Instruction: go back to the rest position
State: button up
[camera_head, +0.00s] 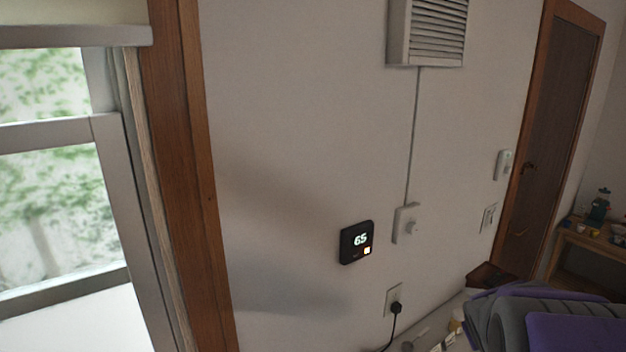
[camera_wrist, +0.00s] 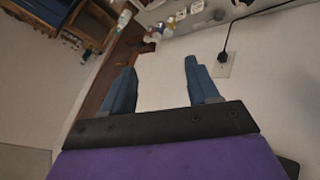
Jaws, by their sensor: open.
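My gripper (camera_wrist: 158,92) shows in the wrist view with its two blue-grey fingers spread apart. Nothing is between the fingers, and they touch nothing that I can see. Part of my purple and grey arm (camera_head: 550,322) shows at the lower right of the head view, in front of the wall. The fingertips cannot be made out in the head view.
A black thermostat (camera_head: 356,242) reading 65 is on the wall. A socket with a black plug (camera_head: 395,304) is below it, also in the wrist view (camera_wrist: 224,62). A window (camera_head: 60,170) is left; a brown door (camera_head: 553,130) and wooden table (camera_head: 597,244) are right.

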jog(key=s+a+f+g+y+b, duration=0.1)
jog(key=s+a+f+g, duration=0.2)
jog(key=s+a, duration=0.4)
jog(key=s+a+f+g+y+b, duration=0.2)
jog(key=s+a, duration=0.5)
jog(key=s, duration=0.6)
jog(key=s+a+f+m+g+y+b, duration=0.1)
jog(key=s+a+f+g+y, duration=0.1)
jog(key=s+a, duration=0.5)
jog(key=s+f+g, duration=0.1)
jog(key=s+f, duration=0.1)
jog(key=s, duration=0.1)
jog(key=shift+s+a+f+g+b, duration=0.15)
jog(key=shift+s+f+g+b, duration=0.15)
jog(key=shift+s+f+b, duration=0.1)
jog(key=shift+w, duration=0.1)
